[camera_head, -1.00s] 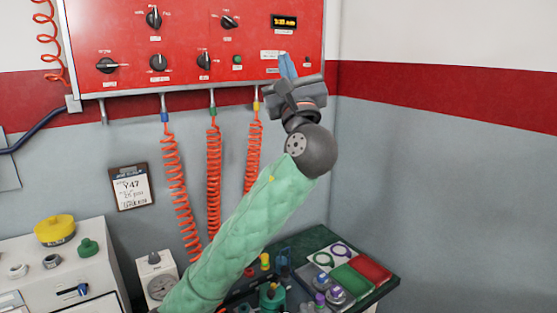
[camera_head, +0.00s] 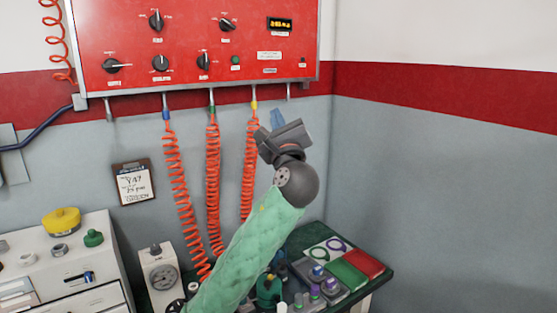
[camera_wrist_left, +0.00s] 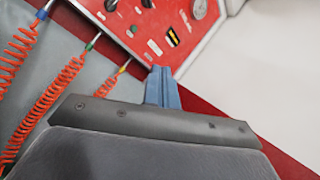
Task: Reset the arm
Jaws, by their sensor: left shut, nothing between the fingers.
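My left gripper (camera_head: 277,119) is at the end of my green-sleeved left arm, in front of the grey wall just below the red control panel (camera_head: 200,45). Its blue fingers are shut and empty. They also show in the left wrist view (camera_wrist_left: 162,88), with the panel (camera_wrist_left: 150,25) beyond their tips. The fingers appear clear of the panel. The gripper body partly hides the fingers in the head view. My right gripper is not seen.
Orange coiled hoses (camera_head: 213,185) hang from the panel close left of my gripper. Below is a dark green table (camera_head: 300,238) with small parts and trays, partly hidden by my arm. A white cabinet (camera_head: 70,270) stands at the left. The right side is open before bare wall.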

